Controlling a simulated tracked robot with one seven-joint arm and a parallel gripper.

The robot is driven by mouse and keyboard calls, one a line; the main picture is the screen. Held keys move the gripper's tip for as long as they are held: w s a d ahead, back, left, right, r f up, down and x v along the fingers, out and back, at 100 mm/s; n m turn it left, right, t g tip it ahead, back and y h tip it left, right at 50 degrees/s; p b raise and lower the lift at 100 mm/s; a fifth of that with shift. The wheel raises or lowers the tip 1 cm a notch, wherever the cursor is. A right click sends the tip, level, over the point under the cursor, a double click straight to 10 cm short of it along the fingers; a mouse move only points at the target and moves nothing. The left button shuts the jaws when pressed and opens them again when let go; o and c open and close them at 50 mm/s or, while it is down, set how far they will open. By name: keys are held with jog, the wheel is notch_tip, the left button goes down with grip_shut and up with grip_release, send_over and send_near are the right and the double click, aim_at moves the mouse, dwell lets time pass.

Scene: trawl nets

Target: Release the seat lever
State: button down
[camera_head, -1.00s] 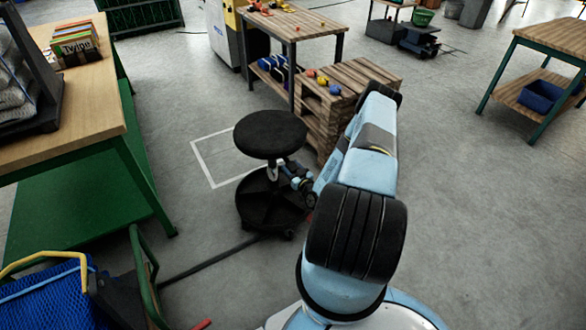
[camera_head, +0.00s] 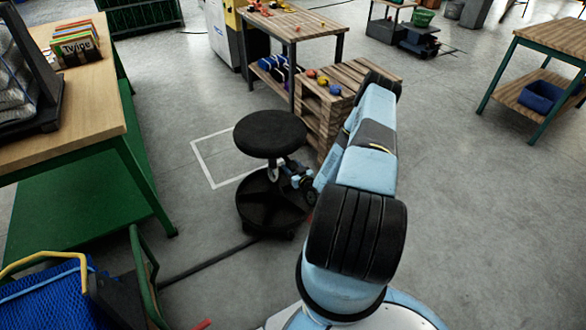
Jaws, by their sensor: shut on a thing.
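A round black stool seat (camera_head: 270,133) stands on a column above a round black base (camera_head: 270,207) with castors. My gripper (camera_head: 285,172) is at the end of my blue and black arm, close under the right side of the seat beside the column. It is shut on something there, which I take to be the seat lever. The lever itself is too small and too hidden by the seat and gripper to make out.
A white square (camera_head: 203,165) is marked on the floor behind the stool. A wooden crate stack (camera_head: 350,78) stands close behind my arm. A green-legged workbench (camera_head: 95,125) is at the left, and a blue net (camera_head: 50,303) is front left. Floor at the right is clear.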

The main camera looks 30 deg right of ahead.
jog(key=shift+r, duration=0.15)
jog(key=shift+c, duration=2.4)
grip_release()
jog(key=shift+s, duration=0.35)
jog(key=s, duration=1.3)
jog(key=shift+d+r, duration=0.25)
jog(key=shift+r, duration=0.1)
